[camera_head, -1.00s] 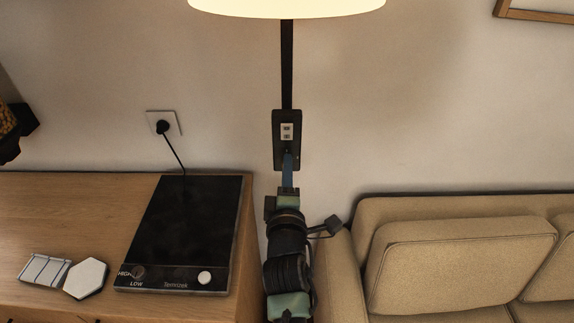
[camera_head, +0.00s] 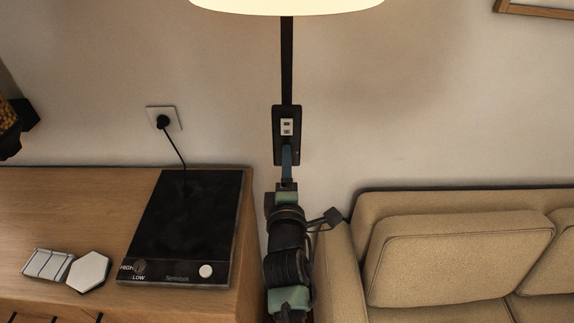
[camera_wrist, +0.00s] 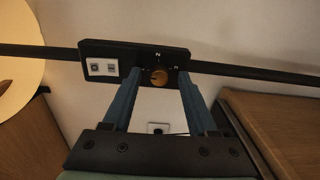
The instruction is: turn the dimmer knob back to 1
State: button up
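The dimmer knob (camera_wrist: 159,78) is a small round orange-brown knob on a black panel (camera_wrist: 109,51) in the wrist view. Small white marks sit above it and to its right; they are too small to read surely. The panel also shows on the lamp's black pole in the head view (camera_head: 279,112); the knob is hidden there. My gripper (camera_wrist: 159,76) is open, its two blue fingers at the panel, one on each side of the knob. Gaps show between knob and fingers. In the head view my gripper (camera_head: 287,152) reaches up to the panel's lower part.
A lit lampshade (camera_head: 288,6) hangs above. A cooktop (camera_head: 187,222) lies on a wooden cabinet (camera_head: 70,208) at the left. A beige sofa (camera_head: 460,262) stands at the right. A plugged wall socket (camera_head: 174,116) is at the left. Bare wall surrounds the panel.

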jog(key=shift+s, duration=0.1)
jog(key=s, duration=1.2)
jog(key=shift+s+b, duration=0.3)
jog(key=shift+s, duration=0.1)
jog(key=shift+r, duration=0.1)
